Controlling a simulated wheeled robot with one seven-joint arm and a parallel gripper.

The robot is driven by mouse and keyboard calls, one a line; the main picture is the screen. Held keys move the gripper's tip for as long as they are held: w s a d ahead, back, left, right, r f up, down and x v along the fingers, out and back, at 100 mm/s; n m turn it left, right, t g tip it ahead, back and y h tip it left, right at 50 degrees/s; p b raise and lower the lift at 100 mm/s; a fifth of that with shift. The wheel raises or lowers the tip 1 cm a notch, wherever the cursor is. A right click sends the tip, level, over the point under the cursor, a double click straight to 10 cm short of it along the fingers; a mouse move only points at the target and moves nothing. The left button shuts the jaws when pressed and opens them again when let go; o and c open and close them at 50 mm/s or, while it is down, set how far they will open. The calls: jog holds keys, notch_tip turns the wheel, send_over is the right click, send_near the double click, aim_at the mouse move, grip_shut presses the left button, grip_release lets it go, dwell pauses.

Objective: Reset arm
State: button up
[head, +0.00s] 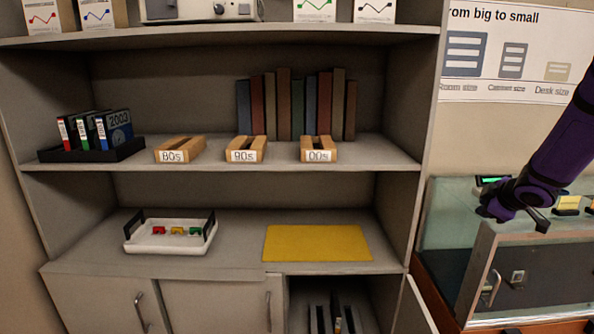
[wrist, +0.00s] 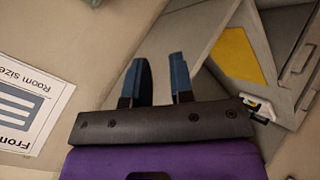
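My purple arm (head: 560,140) reaches in from the right edge of the head view. My gripper (head: 515,212) is to the right of the shelf unit, in front of the glass display case. In the wrist view my gripper (wrist: 160,75) has its two blue-tipped fingers apart with nothing between them. It touches nothing that I can see.
The grey shelf unit (head: 250,190) holds labelled wooden blocks (head: 247,149), a black tray of dated cases (head: 92,152), a white tray (head: 150,243) and a yellow mat (head: 317,243). A lower cabinet door (head: 415,308) stands open. The glass display case (head: 450,210) is at right.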

jog(key=s+a+r+m+g+h, duration=0.1)
jog(key=s+a+r+m+h, duration=0.15)
jog(key=s+r, duration=0.45)
jog(key=s+a+r+m+h, duration=0.1)
jog(key=s+a+r+m, duration=0.3)
jog(key=s+r, duration=0.25)
jog(key=s+a+m+g+y, duration=0.1)
jog(key=s+a, duration=0.3)
jog(key=s, duration=0.3)
jog(key=s+a+r+m+g+y, duration=0.1)
jog(key=s+a, duration=0.3)
jog(key=s, duration=0.4)
jog(key=s+a+m+g+y, duration=0.1)
jog(key=s+a+m+y, duration=0.1)
jog(key=s+a, duration=0.2)
jog(key=s, duration=0.3)
jog(key=shift+s+a+r, duration=0.15)
jog(key=shift+a+r, duration=0.15)
jog(key=shift+a, duration=0.1)
jog(key=shift+d+m, duration=0.1)
jog(key=shift+m, duration=0.15)
